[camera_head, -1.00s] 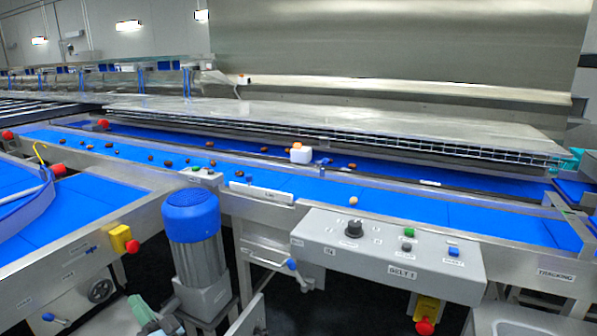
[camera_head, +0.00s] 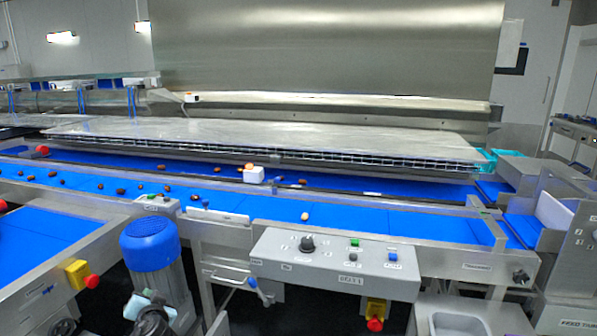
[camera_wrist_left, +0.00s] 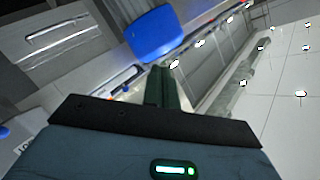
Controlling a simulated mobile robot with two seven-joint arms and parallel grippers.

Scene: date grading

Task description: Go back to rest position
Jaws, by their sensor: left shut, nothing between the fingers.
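My left gripper (camera_head: 149,294) shows at the lower left of the head view, in front of the blue motor (camera_head: 150,243). Only a small part of it is in view there. In the left wrist view its fingers (camera_wrist_left: 166,75) are together, with nothing between them. A blue part (camera_wrist_left: 153,33) lies beyond the fingertips in that view. My right gripper is not in view.
A blue conveyor belt (camera_head: 375,217) carries several scattered dates. A grey control panel (camera_head: 335,264) with a knob and buttons juts out in front. Red stop buttons (camera_head: 92,281) stick out at the left. A steel sink (camera_head: 470,322) is at lower right.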

